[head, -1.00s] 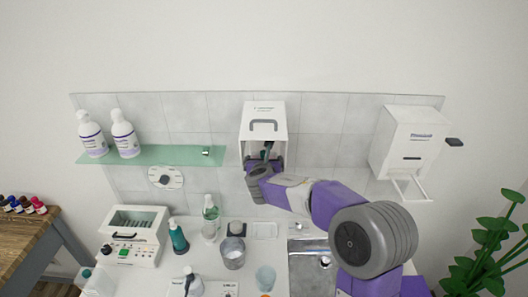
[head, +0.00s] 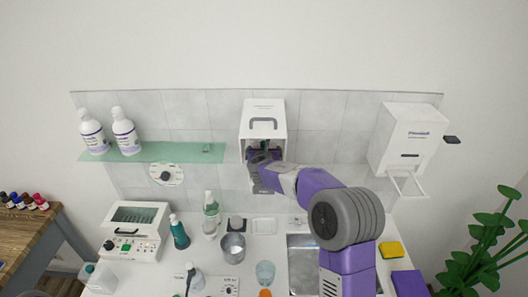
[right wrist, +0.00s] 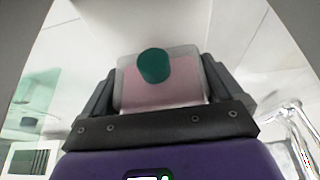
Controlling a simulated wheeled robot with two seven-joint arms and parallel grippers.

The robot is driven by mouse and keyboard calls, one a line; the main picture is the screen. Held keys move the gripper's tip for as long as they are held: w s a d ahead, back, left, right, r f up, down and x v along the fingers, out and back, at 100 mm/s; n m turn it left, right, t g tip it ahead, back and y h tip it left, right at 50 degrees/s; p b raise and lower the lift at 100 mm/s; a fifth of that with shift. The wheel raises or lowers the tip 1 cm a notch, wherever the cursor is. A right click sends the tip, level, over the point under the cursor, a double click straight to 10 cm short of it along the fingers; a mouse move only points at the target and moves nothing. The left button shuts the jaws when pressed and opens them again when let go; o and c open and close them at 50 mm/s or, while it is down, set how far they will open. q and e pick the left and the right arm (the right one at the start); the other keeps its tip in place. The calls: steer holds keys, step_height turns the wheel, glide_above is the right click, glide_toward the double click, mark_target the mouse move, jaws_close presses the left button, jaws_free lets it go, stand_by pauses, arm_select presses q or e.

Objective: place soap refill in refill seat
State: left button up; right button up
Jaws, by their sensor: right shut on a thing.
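The soap refill (right wrist: 160,92) is a clear, pinkish container with a dark green cap (right wrist: 154,66). It sits between the two dark fingers of my right gripper (right wrist: 158,84), which is shut on it. In the head view my right gripper (head: 264,158) is at the open lower part of the white wall dispenser (head: 263,108), which has a grey handle on its front. The refill seat is hidden behind the gripper and the housing. In the head view the refill is mostly hidden too, so I cannot tell whether it touches the seat. My left gripper is not in view.
A glass shelf (head: 190,152) with two white bottles is left of the dispenser. A second white dispenser (head: 409,137) hangs at the right. Below are a metal cup (head: 232,250), a green bottle (head: 180,234), a sink (head: 302,268) and a yellow sponge (head: 390,250).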

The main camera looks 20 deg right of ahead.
steer(key=o, duration=0.7)
steer(key=shift+o, duration=0.2)
steer(key=s+a+r+b, duration=0.1)
steer(key=s+a+b, duration=0.2)
steer(key=s, duration=1)
steer(key=a, duration=0.3)
steer(key=shift+s+a+r, duration=0.15)
steer(key=shift+a+r, duration=0.05)
